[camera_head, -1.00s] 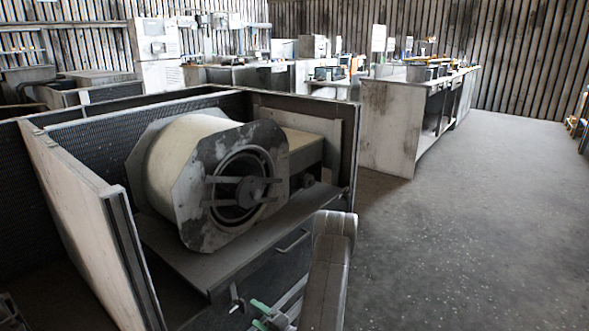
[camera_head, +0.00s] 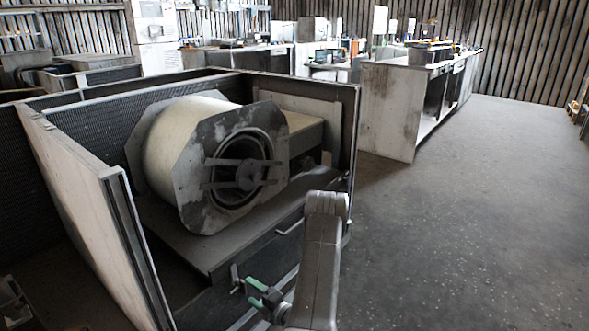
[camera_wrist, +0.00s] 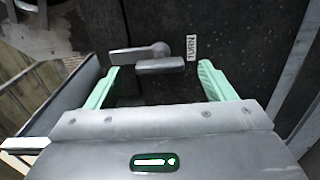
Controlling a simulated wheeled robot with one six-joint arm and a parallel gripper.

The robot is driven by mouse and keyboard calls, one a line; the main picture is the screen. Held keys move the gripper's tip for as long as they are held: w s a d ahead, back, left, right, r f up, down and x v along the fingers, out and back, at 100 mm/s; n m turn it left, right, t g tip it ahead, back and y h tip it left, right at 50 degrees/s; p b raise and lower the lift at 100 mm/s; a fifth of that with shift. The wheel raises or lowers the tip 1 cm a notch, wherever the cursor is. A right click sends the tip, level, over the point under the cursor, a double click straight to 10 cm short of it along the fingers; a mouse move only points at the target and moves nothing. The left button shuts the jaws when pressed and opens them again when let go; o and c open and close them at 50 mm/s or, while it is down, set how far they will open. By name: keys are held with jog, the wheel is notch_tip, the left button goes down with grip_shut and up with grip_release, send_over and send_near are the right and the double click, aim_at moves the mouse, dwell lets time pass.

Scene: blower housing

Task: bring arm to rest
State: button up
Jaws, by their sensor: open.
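The blower housing (camera_head: 188,145), a pale drum with grey octagonal end plates, sits inside an open-topped dark enclosure (camera_head: 115,215). A small grey turn handle (camera_head: 235,280) is on the enclosure's front panel. My gripper (camera_head: 251,294) has green fingers and is in front of that panel, close to the handle. In the wrist view, my gripper (camera_wrist: 160,68) is open, with the fingers apart on either side of the grey handle (camera_wrist: 148,58). A label reading "TURN" (camera_wrist: 192,47) is beside the handle. I cannot tell whether the fingers touch it.
The enclosure's pale side wall (camera_head: 80,205) stands at left. A long workbench (camera_head: 388,110) with items on top stands behind at right. The grey floor (camera_head: 460,220) on the right is clear. A small crate-like object (camera_head: 12,300) is at the lower left.

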aim_at(246, 288)
jog(key=x, duration=0.4)
jog(key=shift+w+a+b, duration=0.2)
jog(key=shift+a+b, duration=0.1)
jog(key=shift+b, duration=0.05)
jog(key=n, duration=0.4)
jog(key=shift+d+r, duration=0.1)
jog(key=shift+r, duration=0.05)
jog(key=n, duration=0.4)
jog(key=shift+s+r+n+p, duration=0.1)
jog(key=shift+n+p, duration=0.25)
jog(key=shift+n, duration=0.05)
jog(key=n+p, duration=0.1)
jog(key=n, duration=0.3)
jog(key=shift+n, duration=0.3)
jog(key=shift+s+n+p, duration=0.1)
jog(key=shift+n+p, duration=0.85)
jog(key=shift+n, duration=1.05)
jog(key=shift+r, duration=0.1)
